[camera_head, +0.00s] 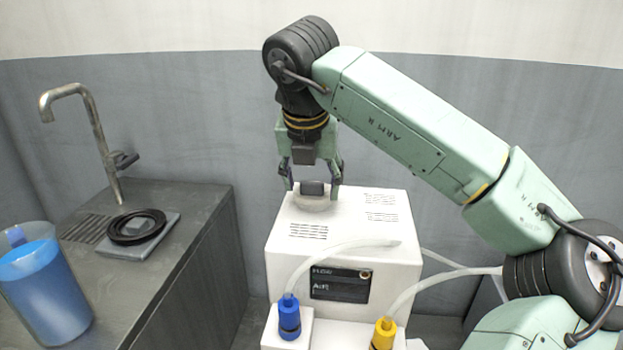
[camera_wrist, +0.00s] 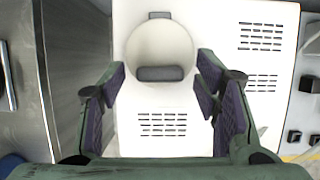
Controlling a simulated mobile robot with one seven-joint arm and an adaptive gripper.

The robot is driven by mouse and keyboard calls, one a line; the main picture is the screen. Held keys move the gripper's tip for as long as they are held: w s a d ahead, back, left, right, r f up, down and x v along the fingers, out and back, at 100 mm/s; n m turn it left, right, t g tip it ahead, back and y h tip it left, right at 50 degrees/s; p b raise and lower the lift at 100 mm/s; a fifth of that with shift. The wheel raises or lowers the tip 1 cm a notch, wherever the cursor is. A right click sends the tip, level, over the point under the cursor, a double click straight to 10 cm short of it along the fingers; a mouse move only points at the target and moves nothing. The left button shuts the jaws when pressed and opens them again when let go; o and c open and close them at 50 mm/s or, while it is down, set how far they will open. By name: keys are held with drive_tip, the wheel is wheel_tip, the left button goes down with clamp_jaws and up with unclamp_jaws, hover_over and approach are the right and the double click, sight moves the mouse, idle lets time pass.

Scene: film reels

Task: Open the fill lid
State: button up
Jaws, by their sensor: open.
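The fill lid (camera_wrist: 160,48) is a round, pale disc on top of a white machine (camera_head: 395,238). A dark grip (camera_wrist: 160,73) stands at its near edge and a small dark hinge piece (camera_wrist: 160,15) sits at its far edge in the wrist view. The lid lies flat and looks shut. In the head view the grip also shows (camera_head: 312,188), between my fingertips. My gripper (camera_head: 312,185) points down over the lid. Its fingers (camera_wrist: 162,82) are open, one on each side of the grip, with gaps to it. Whether the fingertips touch the lid is unclear.
Left stands a grey counter (camera_head: 205,215) with a tap (camera_head: 95,130), a black ring (camera_head: 137,227) on a grey block, and a jug of blue liquid (camera_head: 45,290). Hoses with a blue connector (camera_head: 289,318) and a yellow connector (camera_head: 382,335) are at the machine's front.

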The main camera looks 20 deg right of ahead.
drive_tip(key=shift+c, duration=0.3)
clamp_jaws()
idle(0.5)
